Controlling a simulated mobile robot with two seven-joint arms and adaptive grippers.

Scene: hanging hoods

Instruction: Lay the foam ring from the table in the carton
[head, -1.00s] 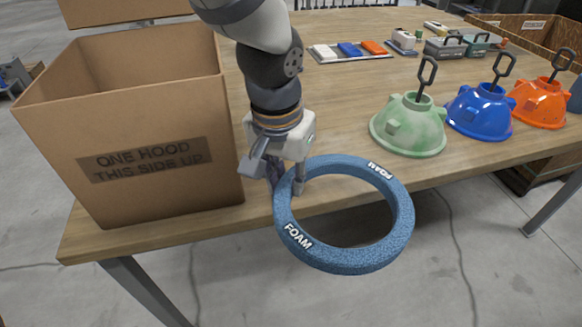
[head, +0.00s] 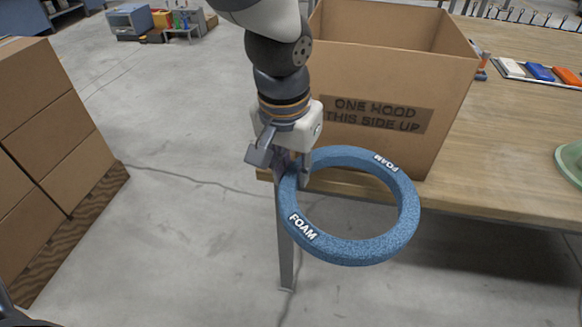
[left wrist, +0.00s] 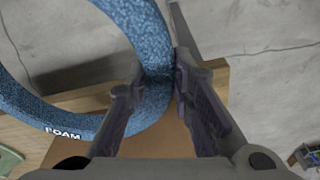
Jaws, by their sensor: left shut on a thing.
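The blue foam ring (head: 352,251) is held by its left side in my left gripper (head: 294,172), which is shut on it. The ring lies roughly flat in the air, in front of the table's near edge. In the left wrist view the foam ring (left wrist: 85,122) passes between the two fingers of the gripper (left wrist: 155,92). The open-topped carton (head: 374,85), marked "ONE HOOD THIS SIDE UP", stands on the table (head: 490,170) behind the ring. Its inner floor is hidden. My right gripper is not in view.
Stacked brown boxes (head: 38,140) stand on a pallet at the left. A green hood (head: 570,160) is cut off at the right edge. A tray with coloured blocks (head: 540,72) lies farther back on the table.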

